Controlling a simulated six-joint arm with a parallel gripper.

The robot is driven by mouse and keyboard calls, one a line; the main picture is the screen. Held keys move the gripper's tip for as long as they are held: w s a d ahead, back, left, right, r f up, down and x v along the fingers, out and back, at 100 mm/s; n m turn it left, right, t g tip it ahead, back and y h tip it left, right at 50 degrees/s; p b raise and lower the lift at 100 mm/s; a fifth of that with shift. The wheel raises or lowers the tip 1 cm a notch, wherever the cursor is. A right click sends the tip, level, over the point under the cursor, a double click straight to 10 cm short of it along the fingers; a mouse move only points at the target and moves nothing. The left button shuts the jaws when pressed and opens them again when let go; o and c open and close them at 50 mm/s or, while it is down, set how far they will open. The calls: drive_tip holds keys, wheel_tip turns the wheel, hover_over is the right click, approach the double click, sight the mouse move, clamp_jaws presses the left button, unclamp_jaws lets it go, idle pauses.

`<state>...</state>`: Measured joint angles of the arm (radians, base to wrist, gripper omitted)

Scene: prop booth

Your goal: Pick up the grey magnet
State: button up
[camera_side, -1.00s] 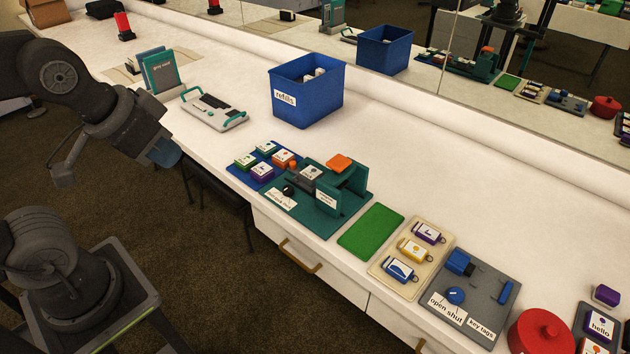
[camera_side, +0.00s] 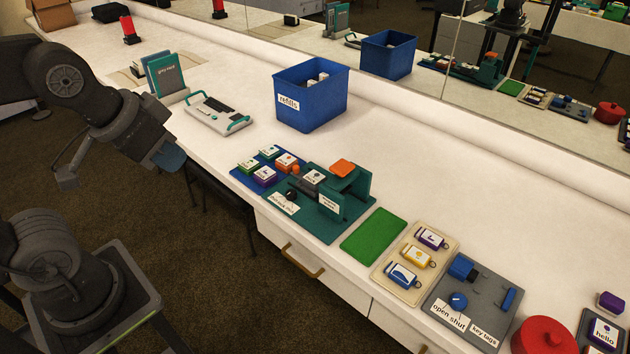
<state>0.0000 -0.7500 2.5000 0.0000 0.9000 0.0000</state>
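A small grey block with a white printed label (camera_side: 313,178), which looks like the grey magnet, sits in the teal fixture (camera_side: 334,232) near the table's front edge. A teal upright wall of the fixture stands right of it. My gripper (camera_side: 170,160) hangs at the left, off the table's front edge and well apart from the block. Its fingers are too dark and small to show whether they are open.
A blue bin marked refills (camera_side: 328,108) stands behind the fixture. A green mat (camera_side: 372,235), a beige tray of key tags (camera_side: 382,268) and a grey open/shut board (camera_side: 433,295) lie to the right. The table middle behind them is clear.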

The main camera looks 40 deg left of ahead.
drive_tip(key=o, duration=1.4)
drive_tip(key=shift+o, duration=0.2)
drive_tip(key=m+g, duration=0.6)
drive_tip(key=m, duration=1.2)
hover_over(316, 178)
wheel_tip(316, 178, down, 16)
drive_tip(key=r, duration=0.1)
drive_tip(key=f, duration=0.9)
drive_tip(key=shift+w, duration=0.3)
drive_tip(key=shift+s+f, duration=0.15)
drive_tip(key=shift+f, duration=1.15)
drive_tip(key=shift+s+f, duration=0.15)
drive_tip(key=shift+f, duration=1.1)
